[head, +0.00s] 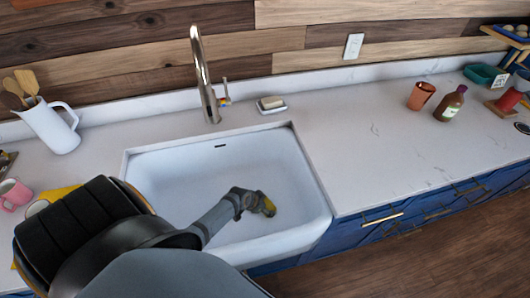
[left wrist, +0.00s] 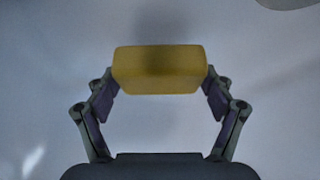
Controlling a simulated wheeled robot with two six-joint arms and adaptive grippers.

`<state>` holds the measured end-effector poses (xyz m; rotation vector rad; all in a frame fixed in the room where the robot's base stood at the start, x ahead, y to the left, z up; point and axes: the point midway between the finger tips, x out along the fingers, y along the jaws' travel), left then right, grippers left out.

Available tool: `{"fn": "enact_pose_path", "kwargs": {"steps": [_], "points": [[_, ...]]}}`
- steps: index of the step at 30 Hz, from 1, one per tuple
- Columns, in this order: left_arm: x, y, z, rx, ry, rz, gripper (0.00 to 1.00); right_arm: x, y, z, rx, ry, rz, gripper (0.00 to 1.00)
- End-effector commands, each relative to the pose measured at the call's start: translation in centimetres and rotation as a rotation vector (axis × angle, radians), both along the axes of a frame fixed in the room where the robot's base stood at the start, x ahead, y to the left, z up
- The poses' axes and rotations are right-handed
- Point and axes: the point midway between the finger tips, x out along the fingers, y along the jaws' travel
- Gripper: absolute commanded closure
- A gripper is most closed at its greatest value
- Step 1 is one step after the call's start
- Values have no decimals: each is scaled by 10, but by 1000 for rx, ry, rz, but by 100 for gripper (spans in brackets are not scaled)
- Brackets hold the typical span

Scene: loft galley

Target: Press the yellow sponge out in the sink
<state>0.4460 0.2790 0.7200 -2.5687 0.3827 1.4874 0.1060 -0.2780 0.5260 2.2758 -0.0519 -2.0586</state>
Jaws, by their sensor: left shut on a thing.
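The yellow sponge (left wrist: 160,69) sits between the two fingers of my left gripper (left wrist: 160,90) in the left wrist view, with a finger against each end. In the head view my left gripper (head: 250,200) reaches into the white sink (head: 165,165), and part of the sponge (head: 267,205) shows at its tip. The gripper is shut on the sponge over the right part of the basin. I cannot tell whether the sponge touches the basin floor. My right gripper is not in view.
A tall faucet (head: 203,75) stands behind the sink, with a soap dish (head: 271,105) to its right. A white pitcher (head: 50,128) with wooden utensils and a pink mug (head: 14,194) stand left. A copper cup (head: 420,96) and brown bottle (head: 452,103) stand right. The counter between is clear.

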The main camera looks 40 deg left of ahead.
Motion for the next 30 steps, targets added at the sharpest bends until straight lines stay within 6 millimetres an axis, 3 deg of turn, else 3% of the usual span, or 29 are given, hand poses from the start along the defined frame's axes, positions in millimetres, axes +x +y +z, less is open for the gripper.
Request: {"fn": "enact_pose_path", "kwargs": {"steps": [1,19,30], "points": [[1,0,11,1,-1,0,48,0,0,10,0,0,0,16],[2,0,68,1,-6,-1,48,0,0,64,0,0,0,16],[2,0,69,1,-6,-1,48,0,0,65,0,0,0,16]]}}
